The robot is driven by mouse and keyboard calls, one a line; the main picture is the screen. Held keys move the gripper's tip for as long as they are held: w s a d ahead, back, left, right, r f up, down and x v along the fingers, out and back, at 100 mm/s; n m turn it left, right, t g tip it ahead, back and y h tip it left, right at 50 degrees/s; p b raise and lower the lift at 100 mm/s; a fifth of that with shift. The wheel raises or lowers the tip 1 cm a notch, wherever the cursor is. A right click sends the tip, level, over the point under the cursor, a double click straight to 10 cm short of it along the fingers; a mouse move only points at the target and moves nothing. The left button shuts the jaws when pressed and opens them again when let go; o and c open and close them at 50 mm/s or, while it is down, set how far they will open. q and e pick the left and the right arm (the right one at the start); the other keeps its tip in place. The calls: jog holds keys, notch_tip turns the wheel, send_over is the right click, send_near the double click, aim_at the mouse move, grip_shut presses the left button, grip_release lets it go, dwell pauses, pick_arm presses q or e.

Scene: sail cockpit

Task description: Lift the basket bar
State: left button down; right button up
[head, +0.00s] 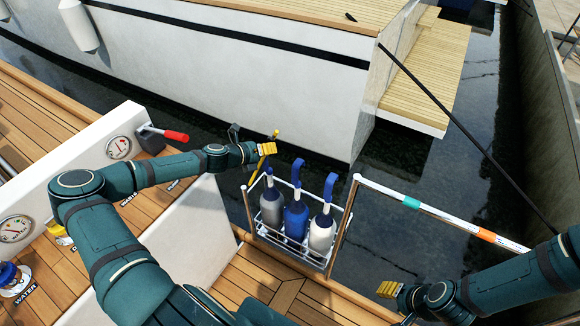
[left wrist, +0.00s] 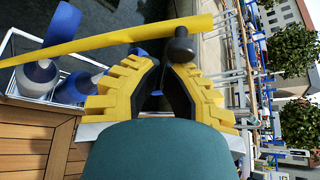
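The basket (head: 318,263) is a wire frame by the cockpit edge, holding three bottle-shaped fenders with blue tops, one grey (head: 272,208), one blue (head: 295,219) and one white (head: 321,234). A yellow bar (head: 257,169) slants steeply up at its left side. In the left wrist view the bar (left wrist: 100,41) crosses just past my fingertips, with a dark knob near its end. My left gripper (head: 267,149) is beside the bar's upper part; its fingers (left wrist: 162,68) are apart with nothing visible between them. My right gripper (head: 388,289) is low at right, away from the basket; its finger gap is unclear.
A rail with coloured bands (head: 440,213) runs right from the basket. A white boat hull (head: 230,75) and dark water lie beyond. Left is a white coaming with gauges (head: 118,148) and a red-handled lever (head: 176,135). Wooden deck (head: 262,280) lies in front.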

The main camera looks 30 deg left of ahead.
pick_arm(q)
jog(key=a+r+n+h+p, duration=0.1)
jog(key=a+r, duration=0.2)
jog(key=a, duration=1)
jog(key=shift+w+a+r+n+h, duration=0.2)
jog(key=shift+w+a+n+h, duration=0.1)
jog(key=shift+a+n, duration=0.1)
pick_arm(e)
jog(key=shift+w+d+r, duration=0.1)
jog(key=shift+w+r, duration=0.15)
jog(key=shift+r, duration=0.55)
pick_arm(q)
jog(key=shift+d+f, duration=0.1)
jog(key=s+a+p, duration=0.1)
jog(key=s, duration=0.8)
jog(key=shift+s+a+r, duration=0.2)
jog(key=shift+a+r, duration=0.15)
pick_arm(e)
jog(key=shift+s+d+r, duration=0.45)
jog(key=shift+s+d, duration=0.2)
pick_arm(q)
jog(key=shift+d, duration=0.1)
